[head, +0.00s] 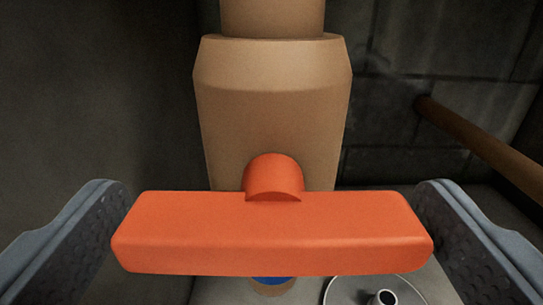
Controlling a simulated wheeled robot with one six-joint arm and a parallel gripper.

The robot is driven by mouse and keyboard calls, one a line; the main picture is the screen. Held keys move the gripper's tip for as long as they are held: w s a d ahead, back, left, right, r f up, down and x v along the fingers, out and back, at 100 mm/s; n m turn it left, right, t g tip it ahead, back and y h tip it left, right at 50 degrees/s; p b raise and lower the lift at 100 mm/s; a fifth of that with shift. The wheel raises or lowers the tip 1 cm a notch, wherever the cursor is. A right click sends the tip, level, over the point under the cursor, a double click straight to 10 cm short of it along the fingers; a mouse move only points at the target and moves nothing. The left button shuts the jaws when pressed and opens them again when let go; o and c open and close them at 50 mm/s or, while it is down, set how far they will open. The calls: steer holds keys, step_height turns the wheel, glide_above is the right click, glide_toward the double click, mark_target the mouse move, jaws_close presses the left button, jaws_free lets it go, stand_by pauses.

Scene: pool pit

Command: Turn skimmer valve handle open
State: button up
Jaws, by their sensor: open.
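The orange valve handle (270,236) is a thick bar lying crosswise in the picture, with a rounded orange hub (273,178) at its top middle. It sits in front of a tan valve body (272,110) on an upright pipe (272,17). My gripper (272,235) is open, with one grey finger at each end of the handle. The handle lies between the fingers. Small gaps seem to show at both ends, but I cannot tell for certain whether either finger touches. The handle hides the lower part of the valve body.
A brown pipe (483,145) slants along the block wall (450,60) at right. A round grey disc with a short hub (370,291) lies low at right. A blue piece (272,280) shows below the handle. A plain dark wall (90,90) is at left.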

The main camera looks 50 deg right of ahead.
steer(key=shift+w+d, duration=0.3)
steer(key=shift+d, duration=0.1)
steer(key=c, duration=0.9)
steer(key=shift+n, duration=0.3)
steer(key=n, duration=1.2)
steer(key=shift+n, duration=0.3)
